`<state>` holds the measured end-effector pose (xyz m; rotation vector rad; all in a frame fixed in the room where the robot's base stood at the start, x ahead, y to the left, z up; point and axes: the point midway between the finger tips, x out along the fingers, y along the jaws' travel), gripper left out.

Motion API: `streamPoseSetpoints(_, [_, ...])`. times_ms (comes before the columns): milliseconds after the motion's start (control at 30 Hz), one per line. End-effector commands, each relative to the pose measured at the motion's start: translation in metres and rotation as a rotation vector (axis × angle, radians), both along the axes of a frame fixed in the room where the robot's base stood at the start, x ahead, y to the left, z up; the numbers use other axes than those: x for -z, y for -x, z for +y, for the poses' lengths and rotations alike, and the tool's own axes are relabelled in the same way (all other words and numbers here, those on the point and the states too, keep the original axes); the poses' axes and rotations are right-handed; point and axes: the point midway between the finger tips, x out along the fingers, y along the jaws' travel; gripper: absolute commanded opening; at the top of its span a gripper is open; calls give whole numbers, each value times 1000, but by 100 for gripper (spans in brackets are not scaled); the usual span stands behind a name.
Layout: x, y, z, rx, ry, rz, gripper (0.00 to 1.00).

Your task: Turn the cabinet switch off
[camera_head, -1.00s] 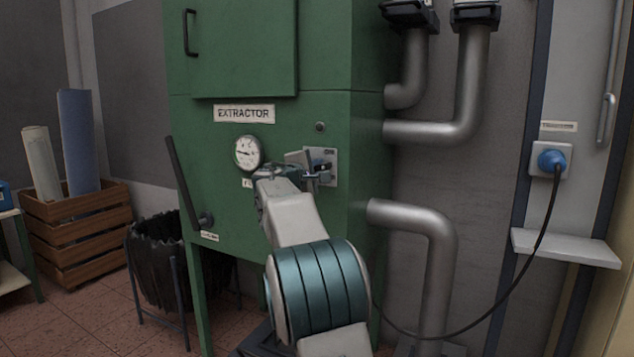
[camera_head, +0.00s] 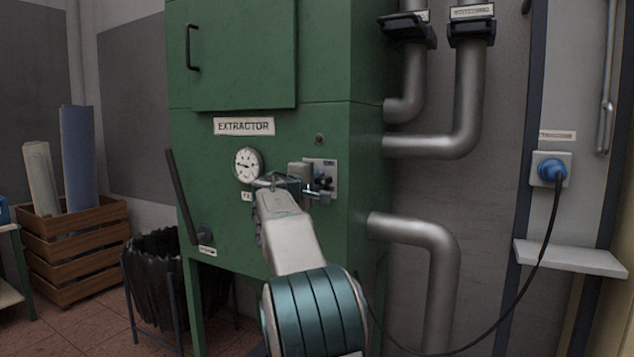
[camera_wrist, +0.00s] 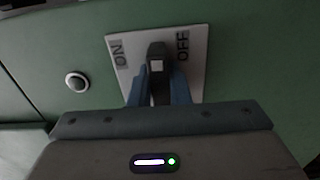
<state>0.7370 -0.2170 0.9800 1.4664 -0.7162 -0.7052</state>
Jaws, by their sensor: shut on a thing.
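The cabinet switch is a pale plate (camera_head: 328,163) on the front of the green extractor cabinet (camera_head: 270,150), right of the gauge. In the wrist view the plate (camera_wrist: 197,75) reads ON at left and OFF at right. Its dark lever (camera_wrist: 157,50) stands between the two words, with its base hidden. My gripper (camera_head: 319,190) is at the plate in the head view. In the wrist view the blue fingers of my gripper (camera_wrist: 159,92) are on either side of the lever, shut on it. The lever's exact tilt is hard to tell.
A round gauge (camera_head: 248,165) sits left of the switch, and a long dark handle (camera_head: 181,197) is farther left. A round button (camera_wrist: 76,82) is beside the plate in the wrist view. Metal pipes (camera_head: 440,146) run on the cabinet's right side.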

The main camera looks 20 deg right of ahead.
Motion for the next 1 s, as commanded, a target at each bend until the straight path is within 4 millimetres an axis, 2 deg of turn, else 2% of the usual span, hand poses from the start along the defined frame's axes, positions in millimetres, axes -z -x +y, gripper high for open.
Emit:
streamPoseSetpoints(33, [-2,-1,2,-5,0,-4,0])
streamPoseSetpoints(67, [-2,-1,2,-5,0,-4,25])
streamPoseSetpoints(100, [-2,-1,2,-5,0,-4,36])
streamPoseSetpoints(133, [-1,-1,1,-4,0,-3,38])
streamPoseSetpoints(400, [-1,0,0,-1,0,-1,38])
streamPoseSetpoints(567, [-1,7,10,-3,1,-1,38])
streamPoseSetpoints(1000, [-2,63,84,-6,-1,-2,38])
